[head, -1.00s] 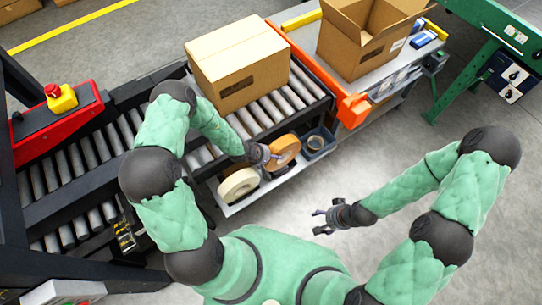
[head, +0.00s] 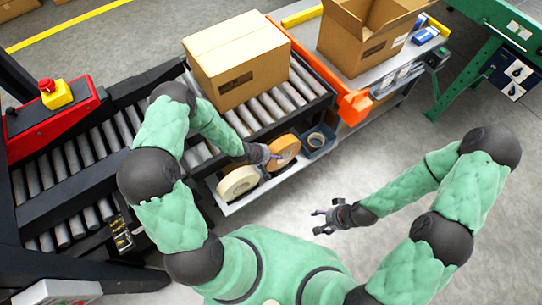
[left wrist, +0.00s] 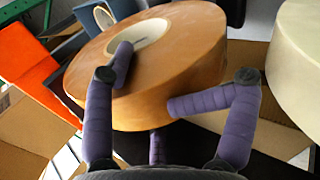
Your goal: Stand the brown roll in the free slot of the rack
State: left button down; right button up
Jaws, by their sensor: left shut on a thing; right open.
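The brown roll (head: 285,150) is a large orange-brown tape roll with a pale core, at the shelf below the conveyor's near side. My left gripper (head: 268,155) is shut on it; in the left wrist view one purple finger reaches into the core of the brown roll (left wrist: 150,75) and others lie against its outside. A cream roll (head: 238,182) stands beside it to the left, and shows at the right of the left wrist view (left wrist: 298,60). The rack (head: 228,209) is partly visible as a pale base under the rolls; its free slot is not clearly visible. My right gripper (head: 326,220) is open and empty over the floor.
A grey bin (head: 322,150) with a small tape roll (head: 316,141) sits just right of the brown roll. A closed carton (head: 238,60) rests on the conveyor rollers above. An orange guard (head: 352,103) stands to the right. The floor in front is clear.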

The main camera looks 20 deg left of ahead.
pick_arm(q)
jog(key=shift+w+f+b, duration=0.1)
jog(key=shift+f+b, duration=0.45)
jog(key=shift+f, duration=0.05)
jog(key=shift+f+b, duration=0.3)
jog(key=shift+f+b, duration=1.1)
jog(key=shift+f, duration=0.1)
jog(key=shift+c, duration=0.7)
grip_release()
jog(key=shift+o, duration=0.6)
